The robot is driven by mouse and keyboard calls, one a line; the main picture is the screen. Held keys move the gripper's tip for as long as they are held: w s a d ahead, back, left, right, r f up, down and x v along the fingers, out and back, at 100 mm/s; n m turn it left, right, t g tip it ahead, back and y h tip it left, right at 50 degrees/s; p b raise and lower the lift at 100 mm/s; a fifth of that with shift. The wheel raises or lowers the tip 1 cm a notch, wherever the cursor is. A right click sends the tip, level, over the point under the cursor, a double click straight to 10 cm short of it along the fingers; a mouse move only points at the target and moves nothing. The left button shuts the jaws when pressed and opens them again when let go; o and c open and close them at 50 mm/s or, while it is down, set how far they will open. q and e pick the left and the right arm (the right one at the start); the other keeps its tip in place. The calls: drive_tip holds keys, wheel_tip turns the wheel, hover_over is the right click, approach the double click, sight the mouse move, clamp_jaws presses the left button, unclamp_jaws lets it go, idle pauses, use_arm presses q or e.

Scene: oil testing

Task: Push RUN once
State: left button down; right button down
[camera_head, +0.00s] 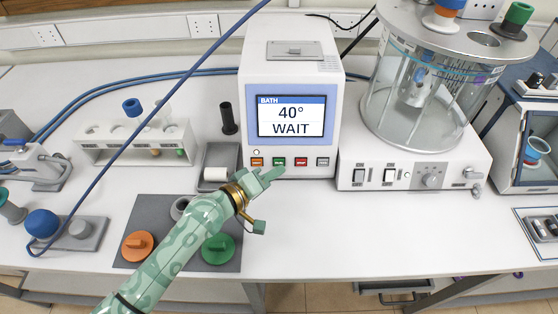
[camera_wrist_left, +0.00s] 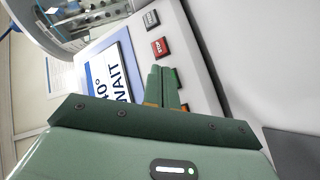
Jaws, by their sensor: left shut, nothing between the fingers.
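The white bath instrument (camera_head: 291,95) stands at the back middle of the bench. Its screen (camera_head: 290,116) reads BATH, 40°, WAIT. Below the screen is a row of buttons: orange (camera_head: 257,161), green (camera_head: 279,161), red (camera_head: 301,161) and grey (camera_head: 323,161). Their labels are too small to read surely; the green one may be RUN. My left gripper (camera_head: 272,175) is shut and empty, its tips just in front of and below the green button. In the left wrist view its fingertips (camera_wrist_left: 162,72) largely cover the green button, beside the red button (camera_wrist_left: 160,47). I cannot tell whether they touch. My right gripper is not in view.
A glass cylinder apparatus (camera_head: 414,100) stands right of the instrument. A small unit with a white roll (camera_head: 216,182) and a grey mat (camera_head: 140,208) with orange and green round pieces lie left, near my left arm. The bench front right of the arm is clear.

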use_arm(q)
drive_tip(key=s, duration=0.1)
drive_tip(key=s+r+p, duration=0.1)
drive_tip(key=s+p, duration=0.1)
drive_tip(key=s, duration=0.1)
drive_tip(key=shift+r, duration=0.35)
idle(0.6)
